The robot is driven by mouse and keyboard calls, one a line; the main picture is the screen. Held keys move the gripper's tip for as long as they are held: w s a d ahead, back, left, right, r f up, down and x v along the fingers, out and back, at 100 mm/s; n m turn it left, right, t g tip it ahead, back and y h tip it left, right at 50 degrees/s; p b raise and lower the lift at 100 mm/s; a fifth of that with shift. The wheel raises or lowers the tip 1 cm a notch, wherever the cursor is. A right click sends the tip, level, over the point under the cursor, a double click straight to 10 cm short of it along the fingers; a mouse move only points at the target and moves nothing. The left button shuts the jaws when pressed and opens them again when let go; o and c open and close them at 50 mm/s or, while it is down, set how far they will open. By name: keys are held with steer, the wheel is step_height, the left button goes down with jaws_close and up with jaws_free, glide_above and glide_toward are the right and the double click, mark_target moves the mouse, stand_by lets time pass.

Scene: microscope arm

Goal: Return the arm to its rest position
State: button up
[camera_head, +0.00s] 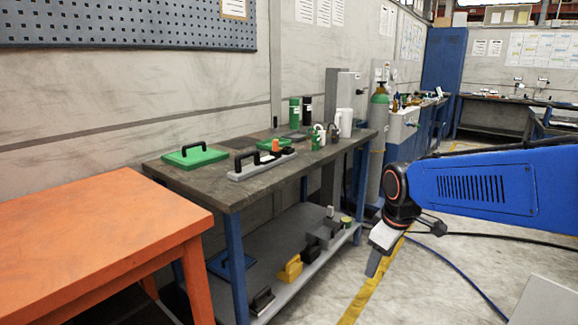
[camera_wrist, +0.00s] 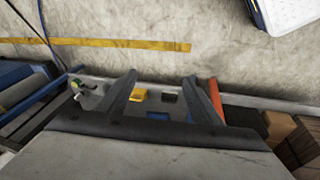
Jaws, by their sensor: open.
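My gripper (camera_head: 374,262) hangs at the end of my blue arm in the head view, to the right of the workbench and over the pale floor. Its fingers point downward. In the wrist view my gripper (camera_wrist: 162,80) shows two dark fingers spread apart with nothing between them. Beyond the fingers, the yellow block (camera_wrist: 138,95) and a blue item (camera_wrist: 157,115) on the bench's lower shelf are visible. The gripper is apart from the bench and touches nothing that I can see.
The grey workbench (camera_head: 222,190) holds a green plate with a handle (camera_head: 195,157), a grey plate, cups and bottles. Its lower shelf carries a yellow block (camera_head: 290,269) and dark blocks. An orange table (camera_head: 90,232) stands at left. Cables (camera_head: 470,280) cross the floor.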

steer(key=s+d+m, duration=0.3)
steer(key=s+m, duration=0.1)
steer(key=s, duration=0.6)
steer(key=s+d+f+m+t, duration=0.1)
steer(key=s+d+m, duration=0.2)
steer(key=s, duration=0.8)
steer(key=shift+f+m, duration=0.2)
steer(key=shift+m, duration=0.7)
